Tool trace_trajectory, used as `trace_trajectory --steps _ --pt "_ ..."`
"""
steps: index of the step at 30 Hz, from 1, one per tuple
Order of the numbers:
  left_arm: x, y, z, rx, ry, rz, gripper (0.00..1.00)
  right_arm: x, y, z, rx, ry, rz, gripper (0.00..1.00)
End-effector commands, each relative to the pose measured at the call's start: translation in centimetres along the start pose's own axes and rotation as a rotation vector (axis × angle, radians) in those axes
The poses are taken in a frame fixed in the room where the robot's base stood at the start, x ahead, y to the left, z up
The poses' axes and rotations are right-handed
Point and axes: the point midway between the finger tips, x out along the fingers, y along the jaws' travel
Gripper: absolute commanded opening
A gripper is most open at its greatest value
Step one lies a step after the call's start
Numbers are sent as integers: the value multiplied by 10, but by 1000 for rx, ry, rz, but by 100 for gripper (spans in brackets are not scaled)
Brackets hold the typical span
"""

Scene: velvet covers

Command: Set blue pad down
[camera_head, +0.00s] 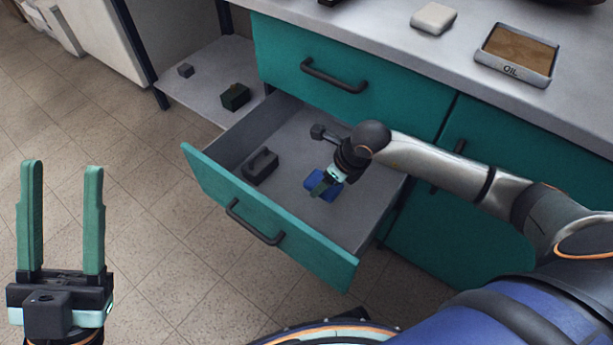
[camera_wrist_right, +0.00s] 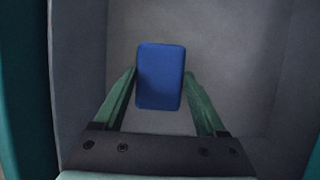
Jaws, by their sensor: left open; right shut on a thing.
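The blue pad (camera_head: 322,185) is a small rounded block inside the open lower drawer (camera_head: 310,235). My right gripper (camera_head: 324,187) reaches down into the drawer and is shut on the pad. In the right wrist view the blue pad (camera_wrist_right: 160,76) sits between the two green fingers of my right gripper (camera_wrist_right: 160,90), over the grey drawer floor. I cannot tell whether the pad touches the floor. My left gripper (camera_head: 62,215) is open and empty, upright over the tiled floor at the left.
A dark block (camera_head: 261,166) lies in the drawer, left of the pad. The upper drawer (camera_head: 350,85) is shut above. A low shelf (camera_head: 205,85) at the left holds two small dark blocks.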

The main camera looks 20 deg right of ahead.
Motion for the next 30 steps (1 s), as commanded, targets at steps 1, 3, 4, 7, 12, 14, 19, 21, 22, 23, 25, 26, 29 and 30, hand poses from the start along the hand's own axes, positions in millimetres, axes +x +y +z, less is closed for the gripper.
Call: trace_trajectory --steps 1,3,4,7,12,14,19,21,22,23,25,26,29,30 --pt "-5 3 5 -3 0 2 50 9 0 -4 0 0 0 21" --pt "-7 4 7 -5 -2 3 50 13 0 -5 -1 -1 -1 21" --pt "-8 5 8 -6 -3 3 50 16 0 -6 -1 -1 -1 21" --pt "-12 7 12 -4 -6 5 50 27 0 -11 -1 -1 -1 21" --pt "-21 13 23 4 -15 10 50 54 0 -22 1 0 1 21" --pt "-22 15 25 7 -17 12 50 60 0 -24 0 0 -1 21" --pt "-28 18 32 12 -23 15 50 76 0 -31 0 0 -1 21" --pt "-32 21 37 15 -26 17 50 88 0 -36 0 -1 0 21" --pt "-35 22 39 17 -27 18 50 93 0 -38 1 -1 0 21" --pt "-36 24 41 19 -29 19 50 98 0 -40 1 0 0 21" --pt "-38 26 43 24 -31 22 50 105 0 -43 0 0 0 21" --pt "-39 26 44 24 -32 22 50 106 0 -44 0 -1 0 21" --pt "-37 25 42 25 -32 22 50 105 -1 -43 -1 -2 -1 21" --pt "-37 25 42 25 -32 22 50 105 -1 -43 -1 -2 -1 21"
